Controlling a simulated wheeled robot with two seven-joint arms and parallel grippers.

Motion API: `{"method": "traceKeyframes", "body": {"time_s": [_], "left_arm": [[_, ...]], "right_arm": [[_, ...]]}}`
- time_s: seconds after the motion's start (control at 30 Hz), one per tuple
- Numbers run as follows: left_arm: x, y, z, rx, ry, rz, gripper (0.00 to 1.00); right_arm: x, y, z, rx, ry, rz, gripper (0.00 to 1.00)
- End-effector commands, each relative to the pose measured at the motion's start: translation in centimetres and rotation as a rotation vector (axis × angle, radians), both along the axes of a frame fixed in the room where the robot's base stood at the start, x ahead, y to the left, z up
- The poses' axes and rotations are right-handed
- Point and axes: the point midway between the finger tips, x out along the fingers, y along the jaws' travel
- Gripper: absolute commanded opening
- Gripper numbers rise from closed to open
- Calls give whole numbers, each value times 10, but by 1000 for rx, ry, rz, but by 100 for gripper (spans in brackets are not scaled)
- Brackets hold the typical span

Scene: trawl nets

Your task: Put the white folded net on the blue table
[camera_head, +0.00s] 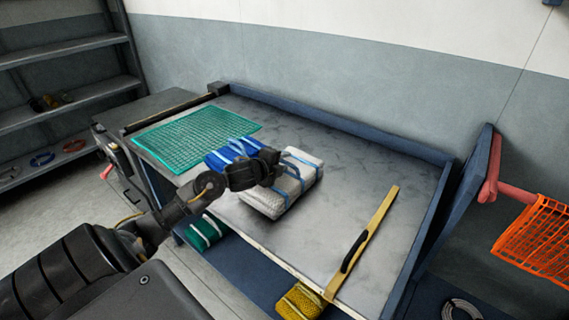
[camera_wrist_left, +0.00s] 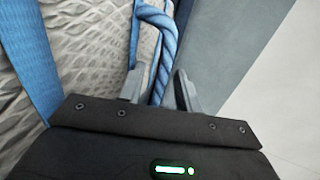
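The white folded net (camera_head: 296,186) is a pale bundle with blue straps. It lies on the grey top of the blue-framed table (camera_head: 340,230), near its middle. My left gripper (camera_head: 279,170) is over the bundle's upper left side. In the left wrist view, the white net (camera_wrist_left: 90,45) fills the left side, and a twisted blue rope handle (camera_wrist_left: 166,45) runs down between my left fingers (camera_wrist_left: 160,88). The fingers stand apart, with a gap beside the rope. The gripper hides part of the bundle. My right gripper is not in view.
A blue folded net (camera_head: 226,152) lies just behind the gripper, and a green net (camera_head: 195,138) lies flat at the far left. An orange net (camera_head: 535,238) hangs at right. The table's back right area is clear.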

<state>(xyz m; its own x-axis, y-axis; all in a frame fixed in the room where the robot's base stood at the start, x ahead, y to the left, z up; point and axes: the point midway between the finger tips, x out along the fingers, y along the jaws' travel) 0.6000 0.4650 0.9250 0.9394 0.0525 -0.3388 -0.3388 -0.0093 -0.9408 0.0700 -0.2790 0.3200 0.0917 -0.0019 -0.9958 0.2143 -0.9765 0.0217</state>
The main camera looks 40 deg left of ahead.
Motion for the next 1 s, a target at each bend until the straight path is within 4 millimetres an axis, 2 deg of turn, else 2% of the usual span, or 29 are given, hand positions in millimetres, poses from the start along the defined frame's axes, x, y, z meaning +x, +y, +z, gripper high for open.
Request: {"method": "traceKeyframes", "body": {"time_s": [0.13, 0.23, 0.5, 0.7, 1.0], "left_arm": [[-1, 0, 2, 1, 0, 0, 34], [-10, 0, 4, 2, 1, -2, 34], [-63, -4, 22, 5, 3, -5, 34], [-94, -6, 34, 2, 4, -3, 34], [-112, -6, 42, -2, 1, -2, 34]], "right_arm": [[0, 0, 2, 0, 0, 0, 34], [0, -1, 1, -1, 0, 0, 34], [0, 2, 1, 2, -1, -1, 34], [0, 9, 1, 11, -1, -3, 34], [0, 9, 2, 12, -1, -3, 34]]}}
